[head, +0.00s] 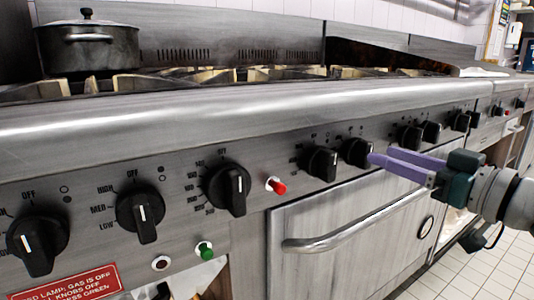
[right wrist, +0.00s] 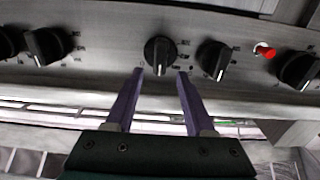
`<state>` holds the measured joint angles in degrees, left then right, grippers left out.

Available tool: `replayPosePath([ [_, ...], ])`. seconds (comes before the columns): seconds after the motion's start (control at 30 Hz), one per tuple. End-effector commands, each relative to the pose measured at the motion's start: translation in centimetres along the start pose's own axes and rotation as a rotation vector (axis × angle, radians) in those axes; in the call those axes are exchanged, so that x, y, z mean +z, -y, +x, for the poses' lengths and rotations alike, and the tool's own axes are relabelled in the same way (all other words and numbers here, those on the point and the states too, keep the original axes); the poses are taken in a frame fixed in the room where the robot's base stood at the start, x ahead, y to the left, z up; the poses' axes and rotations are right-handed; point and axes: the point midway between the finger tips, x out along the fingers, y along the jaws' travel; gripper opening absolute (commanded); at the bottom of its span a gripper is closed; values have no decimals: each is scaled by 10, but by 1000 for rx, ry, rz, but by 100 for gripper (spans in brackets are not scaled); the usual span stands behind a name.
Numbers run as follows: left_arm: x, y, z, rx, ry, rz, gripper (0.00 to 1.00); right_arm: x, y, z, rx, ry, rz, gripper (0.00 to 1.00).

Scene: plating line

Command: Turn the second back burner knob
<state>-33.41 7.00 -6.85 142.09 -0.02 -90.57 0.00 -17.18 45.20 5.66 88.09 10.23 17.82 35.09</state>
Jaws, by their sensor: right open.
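A row of black knobs with white marks runs along the steel front panel of the range. Labels do not show which knob is the second back burner one. My right gripper (head: 379,157) comes in from the right in the head view, with its purple fingers pointing at a black knob (head: 357,152). In the right wrist view that knob (right wrist: 160,54) is centred just beyond the two open fingertips (right wrist: 160,72). The gap between them is empty. Another knob (head: 320,163) is beside it, also seen in the right wrist view (right wrist: 213,58). My left gripper is out of view.
A red button (head: 277,186) and a green one (head: 204,250) stick out of the panel. The oven door handle (head: 350,228) projects below the knobs. A lidded pot (head: 88,46) stands on the cooktop. More knobs (head: 410,138) continue to the right.

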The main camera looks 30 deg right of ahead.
Motion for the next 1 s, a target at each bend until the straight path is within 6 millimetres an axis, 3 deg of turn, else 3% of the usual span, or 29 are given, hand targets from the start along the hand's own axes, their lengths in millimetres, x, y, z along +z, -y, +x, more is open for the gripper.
replayPosePath([
  [0.23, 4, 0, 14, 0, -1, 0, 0, 1, 0, 28, 0, -1, -1, 54],
  [0.63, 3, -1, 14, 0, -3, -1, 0, 0, 0, 34, 0, 2, -1, 53],
  [1.0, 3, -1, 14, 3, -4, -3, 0, 0, 0, 33, 0, 2, -1, 11],
])
